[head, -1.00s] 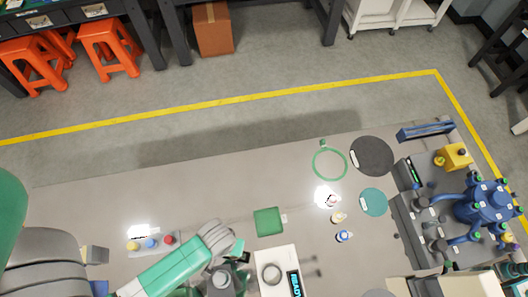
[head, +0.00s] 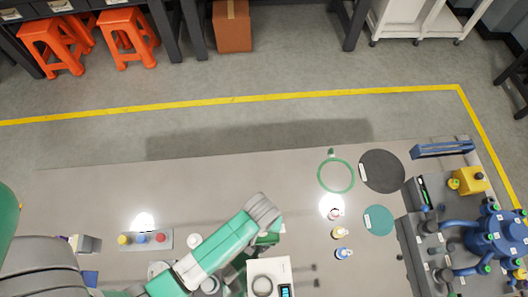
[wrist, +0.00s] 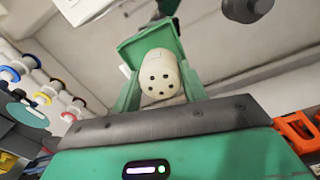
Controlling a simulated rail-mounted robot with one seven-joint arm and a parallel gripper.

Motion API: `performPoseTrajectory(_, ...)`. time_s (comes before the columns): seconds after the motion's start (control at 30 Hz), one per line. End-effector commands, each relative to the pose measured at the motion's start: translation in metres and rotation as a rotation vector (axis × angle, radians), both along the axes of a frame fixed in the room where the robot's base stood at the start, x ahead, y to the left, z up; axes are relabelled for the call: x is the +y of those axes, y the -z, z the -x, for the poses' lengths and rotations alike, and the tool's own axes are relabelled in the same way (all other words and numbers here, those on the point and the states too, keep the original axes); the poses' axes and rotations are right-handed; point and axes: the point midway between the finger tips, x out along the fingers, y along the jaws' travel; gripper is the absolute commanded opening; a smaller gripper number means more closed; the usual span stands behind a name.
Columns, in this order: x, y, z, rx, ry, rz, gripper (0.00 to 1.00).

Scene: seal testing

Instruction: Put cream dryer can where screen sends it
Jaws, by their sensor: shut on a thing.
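My gripper (wrist: 158,72) is shut on a cream can (wrist: 160,80) with several dark holes in its end. The green fingers stand on both sides of the can in the wrist view. In the head view my arm largely hides the gripper and the can. The white device with the screen (head: 285,291) lies at the bottom middle, just right of my forearm. Its screen is cut off and cannot be read now.
A green ring (head: 322,187), dark disc (head: 382,171), teal disc (head: 379,220) and several small bottles (head: 343,253) lie on the right. Blue pump equipment (head: 490,236) fills the far right. A tray (head: 128,248) with coloured caps is on the left.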

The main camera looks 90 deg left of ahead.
Motion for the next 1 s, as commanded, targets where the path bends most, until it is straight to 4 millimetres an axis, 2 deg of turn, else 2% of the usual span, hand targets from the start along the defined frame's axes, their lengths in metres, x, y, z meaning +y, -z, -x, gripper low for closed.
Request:
performPoseTrajectory(0.2, 0.008, 0.001, -0.012, -0.001, 0.0, -0.001, 0.13)
performPoseTrajectory(0.3, 0.007, 0.023, -0.01, 0.001, -0.001, 0.002, 0.13)
performPoseTrajectory(0.4, 0.007, 0.035, -0.01, 0.001, -0.001, 0.001, 0.13)
performPoseTrajectory(0.77, 0.007, 0.039, -0.01, 0.0, 0.0, 0.0, 0.13)
performPoseTrajectory(0.8, 0.007, 0.039, -0.01, 0.0, 0.0, 0.0, 0.44)
performPoseTrajectory(0.9, 0.007, 0.039, -0.01, 0.0, 0.0, 0.0, 0.64)
performPoseTrajectory(1.0, 0.007, 0.039, -0.01, 0.0, 0.0, 0.0, 0.64)
